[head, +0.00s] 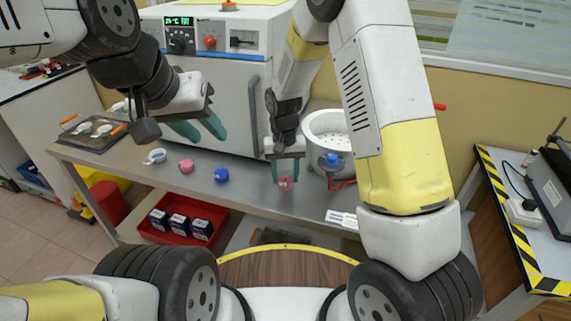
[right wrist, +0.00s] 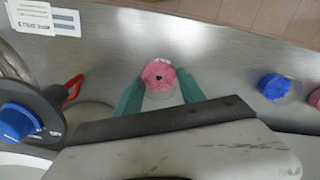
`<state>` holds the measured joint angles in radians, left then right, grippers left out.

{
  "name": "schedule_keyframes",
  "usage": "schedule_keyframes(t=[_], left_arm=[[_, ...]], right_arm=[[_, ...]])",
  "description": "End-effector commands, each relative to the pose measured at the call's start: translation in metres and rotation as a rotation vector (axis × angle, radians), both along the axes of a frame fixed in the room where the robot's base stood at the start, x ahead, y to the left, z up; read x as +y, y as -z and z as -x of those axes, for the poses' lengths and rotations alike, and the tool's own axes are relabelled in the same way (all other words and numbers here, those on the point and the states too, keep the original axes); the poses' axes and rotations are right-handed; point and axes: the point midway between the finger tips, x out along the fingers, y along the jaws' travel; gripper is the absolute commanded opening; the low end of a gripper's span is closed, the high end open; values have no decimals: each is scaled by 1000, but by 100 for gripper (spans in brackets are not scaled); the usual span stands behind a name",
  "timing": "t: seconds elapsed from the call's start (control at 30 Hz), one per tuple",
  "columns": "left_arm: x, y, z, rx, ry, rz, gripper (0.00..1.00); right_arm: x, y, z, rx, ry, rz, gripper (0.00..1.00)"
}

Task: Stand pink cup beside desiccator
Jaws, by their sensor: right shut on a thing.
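My right gripper (head: 286,178) is shut on a small pink cup (head: 286,184), low over the steel bench near its front edge. In the right wrist view the pink cup (right wrist: 160,76) sits between the two teal fingertips (right wrist: 162,94); I cannot tell whether it touches the bench. The desiccator (head: 328,128), a round whitish vessel with a perforated plate and blue knob, stands just right of the gripper. Its blue knob (right wrist: 15,122) shows at the left of the right wrist view. My left gripper (head: 200,130) is open and empty, in front of the oven.
A blue cup (head: 221,175), another pink cup (head: 186,166) and a white cup (head: 155,156) stand left on the bench. A large oven (head: 225,85) is behind. A red handle (head: 342,184) and a label card (head: 342,218) lie right of the held cup.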

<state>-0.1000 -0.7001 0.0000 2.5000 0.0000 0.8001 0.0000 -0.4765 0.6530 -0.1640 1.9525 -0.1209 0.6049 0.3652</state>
Motion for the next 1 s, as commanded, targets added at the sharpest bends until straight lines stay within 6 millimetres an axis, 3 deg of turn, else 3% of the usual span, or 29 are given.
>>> schedule_keyframes(t=[0.13,0.5,0.53,0.6,1.0], left_arm=[[0,0,0,0,0,0,36],[0,0,0,0,0,0,36],[0,0,0,0,0,0,36],[0,0,0,0,0,0,36],[0,0,0,0,0,0,36]], right_arm=[[-1,22,1,2,1,1,5],[-1,26,1,0,1,0,5],[-1,25,0,0,1,0,52],[-1,25,0,0,1,0,66],[0,21,0,-2,1,0,68]])
